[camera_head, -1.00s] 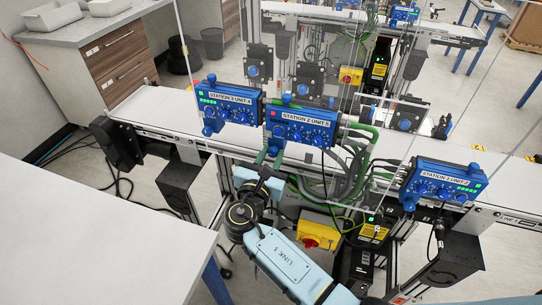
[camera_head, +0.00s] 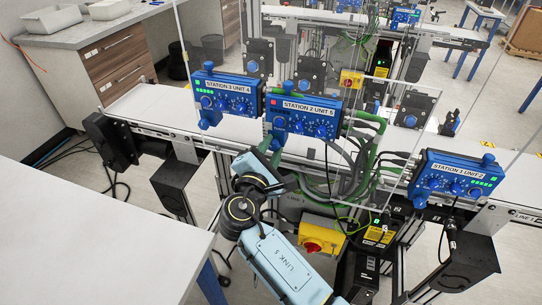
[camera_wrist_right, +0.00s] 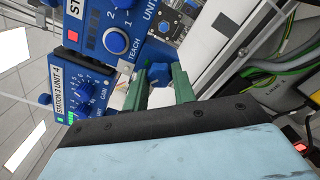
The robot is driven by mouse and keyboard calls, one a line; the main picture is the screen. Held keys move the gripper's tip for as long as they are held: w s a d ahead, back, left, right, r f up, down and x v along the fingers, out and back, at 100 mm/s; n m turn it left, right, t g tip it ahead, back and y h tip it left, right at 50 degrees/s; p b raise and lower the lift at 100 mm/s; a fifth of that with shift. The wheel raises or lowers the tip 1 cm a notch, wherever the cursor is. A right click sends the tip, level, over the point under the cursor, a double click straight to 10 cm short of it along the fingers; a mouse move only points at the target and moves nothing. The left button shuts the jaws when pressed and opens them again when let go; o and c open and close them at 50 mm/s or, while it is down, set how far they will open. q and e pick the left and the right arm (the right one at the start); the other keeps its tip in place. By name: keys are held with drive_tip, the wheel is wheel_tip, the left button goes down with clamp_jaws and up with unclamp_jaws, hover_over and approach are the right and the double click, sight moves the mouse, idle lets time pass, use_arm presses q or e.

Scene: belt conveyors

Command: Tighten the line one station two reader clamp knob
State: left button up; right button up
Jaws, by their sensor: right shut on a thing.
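The station two reader (camera_head: 302,119) is a blue box labelled "STATION 2 UNIT" on the near conveyor, with a red light at its left end. Its blue clamp knob (camera_wrist_right: 158,73) shows in the right wrist view below the box, between the green fingers. My right gripper (camera_head: 270,151) reaches up from below to the reader's lower left. Its green fingers (camera_wrist_right: 160,88) are shut on the knob, one on each side. In the head view the fingers largely hide the knob. My left gripper is not in view.
The station three reader (camera_head: 226,95) stands close on the left and the station one reader (camera_head: 458,176) farther right. Cables (camera_head: 355,155) hang just right of my gripper. A yellow box with a red button (camera_head: 317,238) is below. A bare white table (camera_head: 90,235) fills the left front.

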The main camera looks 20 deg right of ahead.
drive_tip(key=m+b, duration=0.4)
drive_tip(key=m, duration=0.1)
drive_tip(key=shift+f+m+b, duration=0.2)
drive_tip(key=shift+m+b, duration=0.1)
drive_tip(key=shift+b, duration=0.05)
drive_tip(key=m+b, duration=0.4)
drive_tip(key=shift+r, duration=0.1)
drive_tip(key=shift+r+m+b, duration=0.1)
drive_tip(key=shift+m+b, duration=0.25)
drive_tip(key=shift+m, duration=0.35)
drive_tip(key=shift+r, duration=0.1)
drive_tip(key=o, duration=1)
drive_tip(key=v, duration=0.7)
drive_tip(key=shift+s+a+b, duration=0.2)
drive_tip(key=shift+s+b, duration=0.05)
drive_tip(key=shift+b, duration=0.1)
